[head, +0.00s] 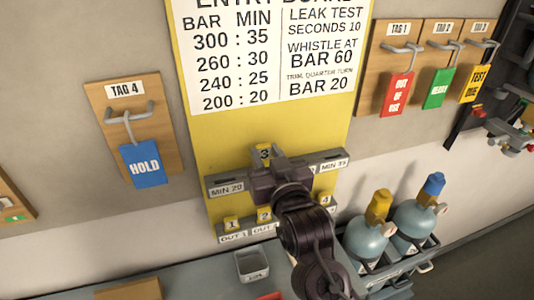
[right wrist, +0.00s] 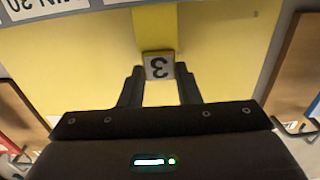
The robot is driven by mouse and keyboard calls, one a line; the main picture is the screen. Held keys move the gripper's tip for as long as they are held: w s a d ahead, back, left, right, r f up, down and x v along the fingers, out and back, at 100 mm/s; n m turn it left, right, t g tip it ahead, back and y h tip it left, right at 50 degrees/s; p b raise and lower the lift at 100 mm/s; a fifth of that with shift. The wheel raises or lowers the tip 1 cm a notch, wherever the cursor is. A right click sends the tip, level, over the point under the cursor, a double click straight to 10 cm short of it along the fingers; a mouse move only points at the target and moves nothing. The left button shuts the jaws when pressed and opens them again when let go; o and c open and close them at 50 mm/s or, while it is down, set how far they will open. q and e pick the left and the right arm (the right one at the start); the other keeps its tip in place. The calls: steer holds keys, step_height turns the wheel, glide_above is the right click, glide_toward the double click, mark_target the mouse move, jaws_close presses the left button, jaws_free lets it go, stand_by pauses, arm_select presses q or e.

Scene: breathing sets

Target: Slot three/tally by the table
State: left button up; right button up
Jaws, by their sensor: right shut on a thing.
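My right gripper (right wrist: 160,88) is shut on the yellow tally 3 (right wrist: 158,66), whose numbered face shows between the two fingers. In the head view the top of tally 3 (head: 263,153) shows just above the gripper (head: 270,168), at the upper rail (head: 227,190). The rail reads MIN 20 at its left end and MIN 35 at its right; my gripper hides its middle. I cannot tell whether the tally touches the rail. The yellow board's printed table (head: 240,65) pairs 300 with 35, 260 with 30, 240 with 25 and 200 with 20. My left gripper is out of view.
Yellow tallies 1 (head: 231,223), 2 (head: 264,214) and 4 (head: 325,200) stand on the lower OUT rail (head: 234,237). A grey bin (head: 252,264) sits below. Blue cylinders (head: 366,241) stand in a crate at right. Tag boards (head: 150,165) hang beside the board.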

steer(key=shift+f+b, duration=0.75)
steer(key=shift+f, duration=0.6)
steer(key=o, duration=1)
steer(key=b+v, duration=0.2)
steer(key=v, duration=0.5)
steer(key=shift+s+d+b, duration=0.1)
steer(key=shift+s+b, duration=0.25)
steer(key=shift+b, duration=0.05)
